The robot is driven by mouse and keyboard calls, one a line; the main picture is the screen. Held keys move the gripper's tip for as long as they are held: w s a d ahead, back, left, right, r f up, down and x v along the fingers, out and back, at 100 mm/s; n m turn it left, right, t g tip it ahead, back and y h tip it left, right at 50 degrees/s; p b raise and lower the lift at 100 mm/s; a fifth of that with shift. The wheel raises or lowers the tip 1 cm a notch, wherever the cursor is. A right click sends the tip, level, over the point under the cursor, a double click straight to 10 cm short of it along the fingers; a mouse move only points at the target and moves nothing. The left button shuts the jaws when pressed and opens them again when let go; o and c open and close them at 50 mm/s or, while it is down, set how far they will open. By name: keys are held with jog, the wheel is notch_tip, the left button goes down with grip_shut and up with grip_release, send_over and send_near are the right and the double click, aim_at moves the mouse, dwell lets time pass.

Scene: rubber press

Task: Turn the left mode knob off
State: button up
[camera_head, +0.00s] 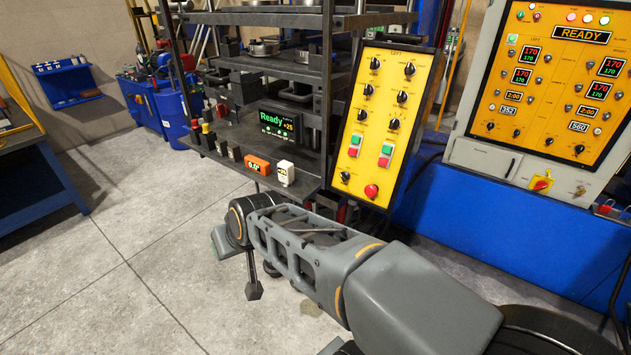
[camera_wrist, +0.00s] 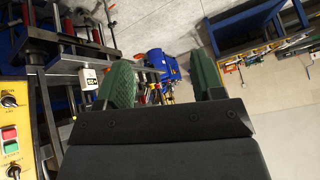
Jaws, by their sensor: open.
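The left control panel (camera_head: 385,150) is yellow in a dark frame, with "LEFT" at its top. It carries several black knobs, two pairs of green and red buttons and a red mushroom button (camera_head: 371,190). The knob labels are too small to read, so I cannot tell which is the mode knob. In the wrist view, part of the panel (camera_wrist: 20,119) shows at the left edge with a black knob (camera_wrist: 10,101). My gripper (camera_wrist: 160,80) is open and empty, its green fingers apart, with the panel off to its left. In the head view the fingers are not clearly seen.
The dark press frame (camera_head: 327,80) with a shelf holding a "Ready" display (camera_head: 282,125) stands left of the panel. A grey cabinet with a second yellow panel (camera_head: 560,80) is at the right. A blue bench (camera_head: 45,185) is far left. Concrete floor (camera_head: 110,260) is clear at left.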

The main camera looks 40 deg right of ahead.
jog(key=w+d+r+m+t+h+b, duration=0.1)
jog(key=w+d+m+t+h+b, duration=0.3)
jog(key=w, duration=0.5)
jog(key=w+d+r+m+t+h+b, duration=0.1)
jog(key=w+d+m+t+h+b, duration=0.25)
jog(key=w+d+m, duration=0.45)
jog(key=m+g+h+b, duration=0.5)
jog(key=m+g+h, duration=0.7)
jog(key=m+g, duration=0.3)
send_near(344, 176)
jog(key=shift+n+g, duration=0.6)
jog(key=shift+g, duration=0.05)
jog(key=d, duration=0.8)
jog(key=shift+w+d+f+b, duration=0.15)
jog(key=shift+w+d+b, duration=0.05)
jog(key=shift+b, duration=0.1)
jog(key=shift+c, duration=0.3)
jog(key=c, duration=0.9)
